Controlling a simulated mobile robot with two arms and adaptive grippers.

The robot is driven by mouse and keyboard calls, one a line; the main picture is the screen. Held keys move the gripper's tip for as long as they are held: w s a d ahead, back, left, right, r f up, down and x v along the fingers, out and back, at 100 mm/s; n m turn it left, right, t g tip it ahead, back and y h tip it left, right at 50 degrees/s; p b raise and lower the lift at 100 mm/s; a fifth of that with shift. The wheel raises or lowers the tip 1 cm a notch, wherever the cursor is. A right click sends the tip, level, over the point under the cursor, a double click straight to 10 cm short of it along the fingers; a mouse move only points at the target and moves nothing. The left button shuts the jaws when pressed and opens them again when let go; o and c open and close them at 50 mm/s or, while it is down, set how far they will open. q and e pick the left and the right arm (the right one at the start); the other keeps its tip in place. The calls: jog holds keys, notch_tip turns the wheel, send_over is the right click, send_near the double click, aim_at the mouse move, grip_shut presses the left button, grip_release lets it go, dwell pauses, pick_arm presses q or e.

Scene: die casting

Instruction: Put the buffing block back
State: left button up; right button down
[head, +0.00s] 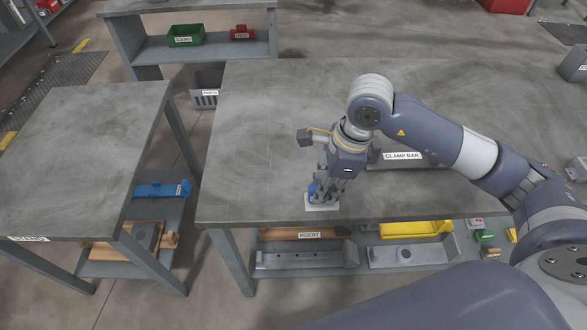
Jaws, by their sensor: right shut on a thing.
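My right gripper (325,188) points down near the front edge of the large grey table (250,110). It is shut on a small blue thing (312,190), which I take to be the buffing block; the fingers hide most of it. A pale flat piece (322,206) shows directly below the fingertips at the table edge. I cannot tell whether it is part of the block or a separate plate or label. My left gripper is not in view.
A part labelled CLAMP BAR (402,156) lies right of the gripper, partly behind my arm. The table's left half is clear. Below are a yellow tray (415,230) and grey fixtures (300,258). A smaller bare table (85,150) stands left, across a gap.

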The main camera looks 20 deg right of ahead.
jog(key=shift+w+a+f+p, duration=0.65)
jog(key=shift+w+f, duration=0.05)
jog(key=shift+w, duration=0.9)
jog(key=shift+w+a+f+p, duration=0.6)
jog(key=shift+w+a+f, duration=0.05)
jog(key=shift+w, duration=0.95)
jog(key=shift+w+a+f+p, duration=0.65)
jog(key=shift+w+f, duration=0.05)
jog(key=shift+w, duration=0.9)
jog(key=shift+f, duration=0.35)
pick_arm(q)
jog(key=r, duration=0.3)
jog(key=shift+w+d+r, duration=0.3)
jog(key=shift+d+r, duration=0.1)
pick_arm(e)
jog(key=c, duration=1.4)
grip_release()
jog(key=shift+r, duration=0.3)
pick_arm(q)
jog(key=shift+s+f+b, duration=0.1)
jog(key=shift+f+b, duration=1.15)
jog(key=shift+b, duration=0.25)
pick_arm(e)
jog(key=shift+v, duration=5.9)
